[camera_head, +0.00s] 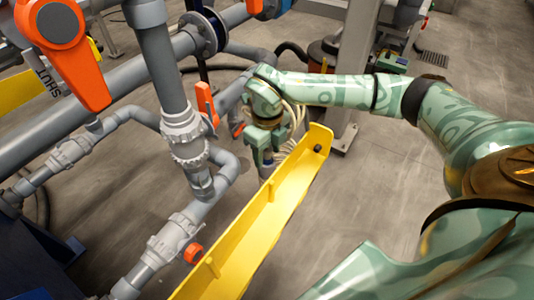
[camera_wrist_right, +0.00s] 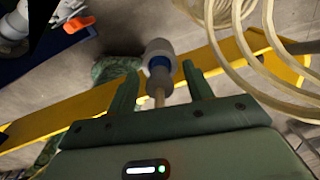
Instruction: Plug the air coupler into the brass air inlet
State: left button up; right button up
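My right gripper (camera_head: 264,160) hangs fingers down beside the far end of the yellow beam. In the right wrist view its two fingers (camera_wrist_right: 160,72) stand apart. A grey cylindrical fitting with a blue ring (camera_wrist_right: 158,62), apparently the air coupler, lies between the fingertips, with a narrow gap visible on each side. I cannot make out a separate brass air inlet in either view. My left gripper is not in view.
A yellow beam (camera_head: 262,228) runs diagonally close to the right gripper. A pale coiled hose (camera_wrist_right: 228,15) loops beside it. Grey pipes (camera_head: 155,60) with orange valve handles (camera_head: 75,60) stand to the left. Open concrete floor (camera_head: 365,190) lies right of the beam.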

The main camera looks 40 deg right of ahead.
jog(key=c, duration=0.9)
notch_tip(320, 180, up, 10)
jog(key=p, duration=0.3)
